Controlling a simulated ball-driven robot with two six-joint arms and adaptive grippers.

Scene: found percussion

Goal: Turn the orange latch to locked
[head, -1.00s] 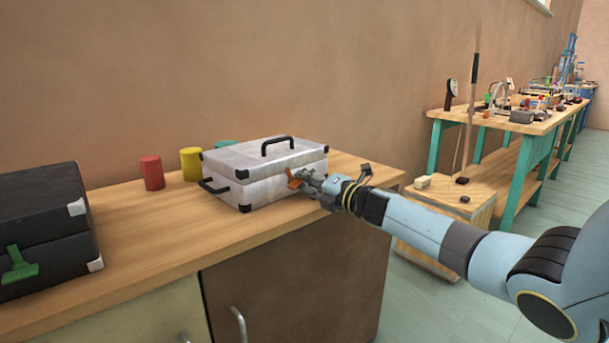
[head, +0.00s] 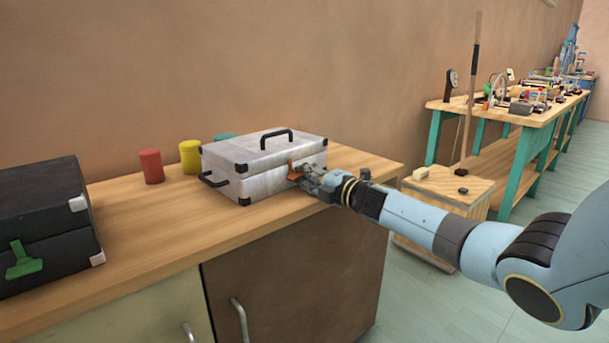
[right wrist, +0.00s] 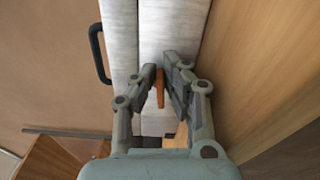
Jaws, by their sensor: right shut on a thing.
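The orange latch (head: 293,170) is on the front face of a silver case (head: 245,180) with black corners and handles. The case stands closed on the wooden bench top. My right gripper (head: 303,173) reaches in from the right and is shut on the latch, hiding part of it. In the right wrist view the orange latch (right wrist: 160,88) sits between the two fingers of the gripper (right wrist: 164,80), by the seam between lid and body. My left gripper is not in view.
A black case (head: 45,222) with a green latch (head: 22,262) stands at the left. Red (head: 151,166) and yellow (head: 190,157) cylinders stand behind, near the wall. A wooden crate (head: 450,190) and a workbench (head: 510,115) with several tools are at the right.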

